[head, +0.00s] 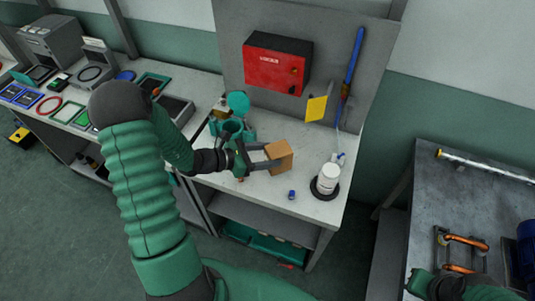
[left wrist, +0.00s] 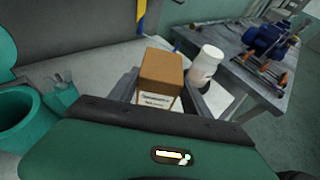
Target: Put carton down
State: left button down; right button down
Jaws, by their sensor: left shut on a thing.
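The carton (head: 280,155) is a small brown box with a white printed label, which faces me in the left wrist view (left wrist: 160,72). My left gripper (head: 268,157) is shut on it, with one finger on each side. The carton is over the light workbench top (head: 262,200), left of the white bottle. I cannot tell whether its underside touches the bench. Part of my right arm's end (head: 450,287) shows at the bottom right of the head view, with its fingers not clear.
A white bottle (head: 328,180) stands on a black round base, near a small blue piece (head: 292,194). Teal containers (head: 232,128) stand left of the carton. A red box (head: 277,63) hangs on the back panel. Orange handles (head: 462,247) lie on the right bench.

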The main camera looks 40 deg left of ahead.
aim_at(265, 154)
pick_arm(q)
jog(key=shift+w+a+f, duration=0.2)
jog(key=shift+w+a, duration=0.75)
jog(key=shift+w, duration=0.2)
jog(key=f, duration=0.2)
jog(key=a+f, duration=0.1)
jog(key=shift+w+a+f, duration=0.1)
jog(key=shift+f, duration=0.3)
jog(key=shift+d, duration=0.35)
jog(key=c, duration=0.7)
grip_release()
jog(key=shift+d, duration=0.1)
jog(key=shift+o, duration=1.1)
jog(key=shift+a, duration=0.2)
pick_arm(e)
jog(key=shift+a+r, duration=0.15)
jog(key=shift+a, duration=0.25)
pick_arm(q)
jog(key=shift+a, duration=0.1)
pick_arm(e)
jog(key=shift+a, duration=0.1)
